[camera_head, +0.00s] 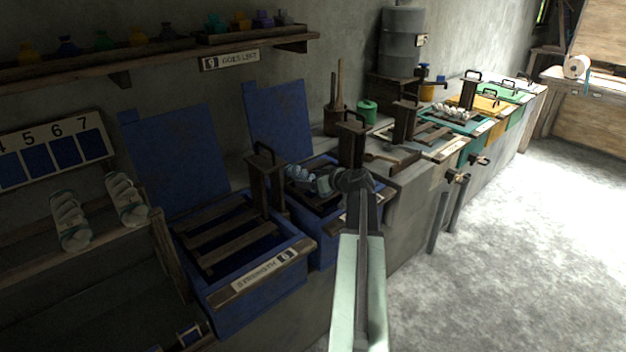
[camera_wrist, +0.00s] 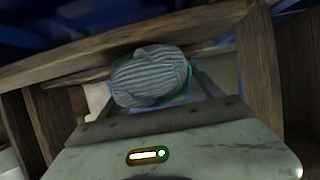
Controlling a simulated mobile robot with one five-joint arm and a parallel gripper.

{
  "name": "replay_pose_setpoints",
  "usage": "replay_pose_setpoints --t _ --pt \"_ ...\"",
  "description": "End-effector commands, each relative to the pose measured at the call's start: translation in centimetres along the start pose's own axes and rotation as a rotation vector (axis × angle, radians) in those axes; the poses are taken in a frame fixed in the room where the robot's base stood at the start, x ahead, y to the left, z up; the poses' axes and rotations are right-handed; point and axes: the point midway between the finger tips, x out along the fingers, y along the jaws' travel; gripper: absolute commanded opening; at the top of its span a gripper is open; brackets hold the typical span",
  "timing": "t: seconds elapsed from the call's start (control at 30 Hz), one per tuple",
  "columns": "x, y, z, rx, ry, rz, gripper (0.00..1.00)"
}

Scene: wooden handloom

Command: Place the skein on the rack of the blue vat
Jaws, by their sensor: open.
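A pale grey-blue skein (camera_head: 299,174) lies at the rack of the second blue vat (camera_head: 321,253), near its back left. It also shows in the wrist view as a ribbed bundle (camera_wrist: 150,78), straight ahead of my gripper, with wooden bars around it. My gripper (camera_head: 322,184) is open, with its fingertips close at the skein; I cannot tell whether they touch it. A nearer blue vat (camera_head: 262,310), with a slatted wooden rack and a sign, stands at left. The arm hides part of the second vat.
Upright wooden posts (camera_head: 352,143) with handles rise by the vats. Green and orange vats (camera_head: 484,105) continue along the wall. The floor at right (camera_head: 520,240) is clear.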

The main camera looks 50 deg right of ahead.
Motion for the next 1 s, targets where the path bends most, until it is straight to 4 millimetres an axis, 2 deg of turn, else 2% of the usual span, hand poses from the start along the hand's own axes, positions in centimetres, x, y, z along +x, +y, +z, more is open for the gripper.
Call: replay_pose_setpoints --t 0.07,0.17,0.4,0.6,0.73,1.0 --pt "-0.2 0.0 -0.5 0.0 0.0 0.0 0.74" --pt "-1.9 0.0 -0.4 0.001 0.0 0.002 0.74" --pt "-8.0 -0.1 -0.6 0.002 0.0 0.003 0.74" --pt "-11.4 0.1 -0.4 0.001 0.001 0.003 0.74" --pt "-12.2 0.1 -0.2 0.001 0.001 0.002 0.74" --pt "-12.2 0.2 -0.1 0.001 0.0 0.002 0.74"
